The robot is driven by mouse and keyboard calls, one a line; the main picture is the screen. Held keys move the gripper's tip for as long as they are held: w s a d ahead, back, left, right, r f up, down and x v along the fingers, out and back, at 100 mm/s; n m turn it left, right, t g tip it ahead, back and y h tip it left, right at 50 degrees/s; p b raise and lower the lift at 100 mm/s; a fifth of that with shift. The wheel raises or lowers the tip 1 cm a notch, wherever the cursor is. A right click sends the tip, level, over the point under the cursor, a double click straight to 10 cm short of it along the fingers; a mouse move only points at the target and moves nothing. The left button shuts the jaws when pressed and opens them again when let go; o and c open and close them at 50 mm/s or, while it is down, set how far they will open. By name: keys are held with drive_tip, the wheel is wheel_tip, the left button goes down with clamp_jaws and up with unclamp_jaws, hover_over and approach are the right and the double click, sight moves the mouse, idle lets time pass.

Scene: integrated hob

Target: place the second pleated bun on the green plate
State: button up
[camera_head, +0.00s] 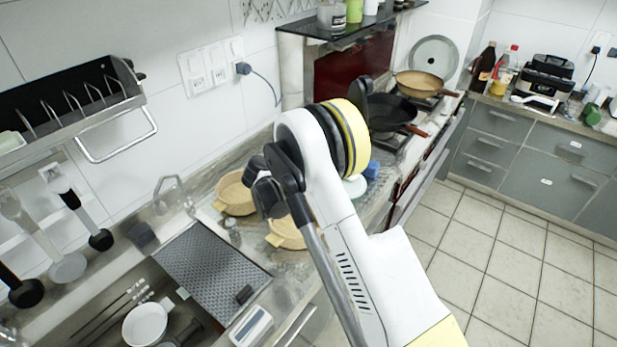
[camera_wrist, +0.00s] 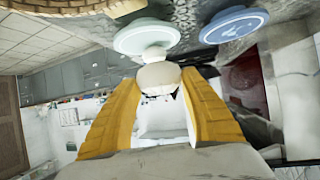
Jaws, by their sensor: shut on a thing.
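In the wrist view, my gripper (camera_wrist: 160,84) has its two yellow fingers shut on a pale pleated bun (camera_wrist: 158,78). Just beyond it is a pale green plate (camera_wrist: 126,38). A small white bun (camera_wrist: 153,52) shows on the plate, partly hidden behind the held one. I cannot tell whether the held bun touches the plate or the other bun. In the head view, the plate's edge (camera_head: 356,190) shows beside my arm; my arm hides the gripper and both buns there.
A round blue object (camera_wrist: 234,24) lies beside the plate; something blue shows there in the head view too (camera_head: 372,169). Two steamer baskets (camera_head: 236,194) (camera_head: 288,234) stand left of my arm. A black pan (camera_head: 390,110) sits on the hob. A sink with a white pot (camera_head: 146,324) is at front left.

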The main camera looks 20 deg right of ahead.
drive_tip(key=shift+w+d+r, duration=0.25)
drive_tip(key=shift+d+r, duration=0.1)
drive_tip(key=shift+a+r, duration=0.1)
drive_tip(key=shift+r, duration=0.2)
drive_tip(key=s+a+r+n+t+y, duration=0.3)
drive_tip(key=s+a+r+n, duration=0.1)
drive_tip(key=s+r, duration=0.4)
drive_tip(key=s+a+r+n+t+y, duration=0.3)
drive_tip(key=s+a+r+n+y, duration=0.1)
drive_tip(key=s+r, duration=0.5)
drive_tip(key=shift+s+a+n, duration=0.15)
drive_tip(key=shift+n, duration=0.65)
